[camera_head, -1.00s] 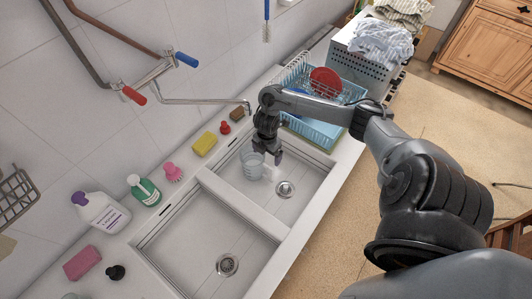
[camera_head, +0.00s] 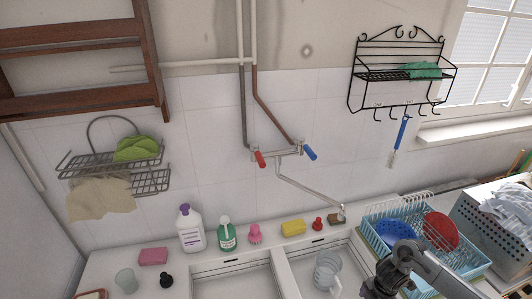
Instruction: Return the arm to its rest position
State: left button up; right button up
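My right arm (camera_head: 442,274) comes in from the lower right corner. My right gripper (camera_head: 374,292) is low in the frame over the right side of the right sink basin, partly cut off by the bottom edge. Its fingers are too dark and cropped to show whether they are open. A clear glass jug (camera_head: 327,269) stands in the right basin, to the left of the gripper, with a visible space between them. My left gripper is not in view.
A blue dish rack (camera_head: 470,268) with a red plate (camera_head: 441,231) and blue plate (camera_head: 397,232) is beside the arm. The tap spout (camera_head: 315,195) hangs above the basin. Soap bottles (camera_head: 190,228), a yellow sponge (camera_head: 293,227) and brushes line the counter. A black wall shelf (camera_head: 400,75) is above.

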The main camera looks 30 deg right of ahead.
jog(key=w+a+r+t+h, duration=0.1)
jog(key=w+a+t+h, duration=0.2)
jog(key=a+t, duration=0.3)
jog(key=s+a+r+m+g+h, duration=0.1)
jog(key=s+a+r+m+h, duration=0.1)
jog(key=s+a+r+m, duration=0.7)
jog(key=s+a+f+m+g+y, duration=0.1)
jog(key=s+a+m+y, duration=0.15)
jog(key=a, duration=0.35)
jog(key=s+a+f+m+y, duration=0.1)
jog(key=a+m+y, duration=0.15)
jog(key=a, duration=0.45)
pick_arm(q)
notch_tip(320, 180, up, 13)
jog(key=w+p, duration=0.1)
jog(key=p, duration=1.2)
pick_arm(e)
notch_tip(320, 180, up, 13)
jog(key=shift+s+r, duration=0.15)
